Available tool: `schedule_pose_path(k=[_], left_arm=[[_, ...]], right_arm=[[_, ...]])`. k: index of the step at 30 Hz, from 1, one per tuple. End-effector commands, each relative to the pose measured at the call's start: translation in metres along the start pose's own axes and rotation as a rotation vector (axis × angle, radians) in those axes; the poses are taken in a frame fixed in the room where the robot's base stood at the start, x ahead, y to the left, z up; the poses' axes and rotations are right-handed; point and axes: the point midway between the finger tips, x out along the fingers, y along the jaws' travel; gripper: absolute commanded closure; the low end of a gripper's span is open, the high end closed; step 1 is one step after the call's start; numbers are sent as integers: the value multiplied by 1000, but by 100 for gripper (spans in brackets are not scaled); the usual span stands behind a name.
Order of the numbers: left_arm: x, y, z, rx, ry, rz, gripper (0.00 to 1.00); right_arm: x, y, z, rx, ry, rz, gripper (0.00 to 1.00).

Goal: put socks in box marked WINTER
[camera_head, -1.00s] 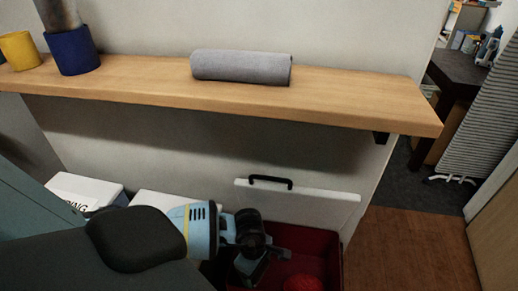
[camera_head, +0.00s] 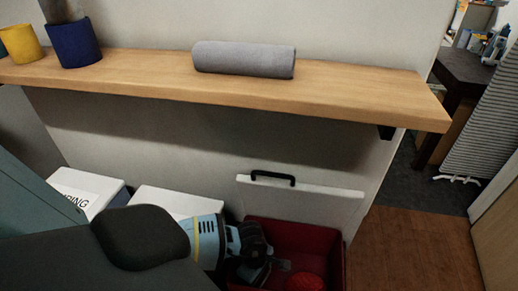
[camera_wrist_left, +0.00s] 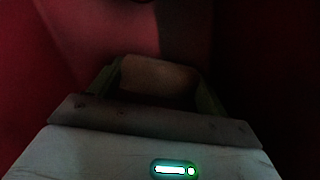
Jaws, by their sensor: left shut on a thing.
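My left gripper (camera_head: 268,271) is low inside an open box with a dark red inside (camera_head: 334,258). In the left wrist view, red walls surround the gripper, which is shut on a dim brownish thing (camera_wrist_left: 158,75); I cannot tell if it is the socks. A bright red, rounded, textured thing (camera_head: 305,283) lies in the box, just right of the gripper; it may be rolled socks. The box's white lid (camera_head: 320,200) with a black handle stands open against the wall. No WINTER marking shows on this box.
A wooden shelf (camera_head: 370,88) above the boxes holds a rolled grey towel (camera_head: 244,58), a blue pot (camera_head: 74,44) and a yellow pot (camera_head: 20,44). Left of the red box are a white box (camera_head: 172,202) and another (camera_head: 88,188) with letters ending "PING". Floor (camera_head: 415,250) is clear at right.

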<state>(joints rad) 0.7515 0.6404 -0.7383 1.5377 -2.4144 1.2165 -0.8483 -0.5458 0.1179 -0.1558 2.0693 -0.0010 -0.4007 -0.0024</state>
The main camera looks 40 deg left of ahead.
Motion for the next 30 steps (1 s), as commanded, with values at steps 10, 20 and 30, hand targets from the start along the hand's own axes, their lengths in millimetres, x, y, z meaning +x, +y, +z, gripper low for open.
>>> schedule_pose_path(k=[10, 20, 30], left_arm=[[3, 0, 0, -1, 0, 0, 2], [1, 0, 0, 0, 0, 0, 2], [-50, 2, 0, 2, -1, 5, 2]], right_arm=[[2, 0, 1, -1, 1, 0, 64], [1, 0, -1, 0, 3, 1, 64], [-5, -2, -10, 8, 16, 2, 64]])
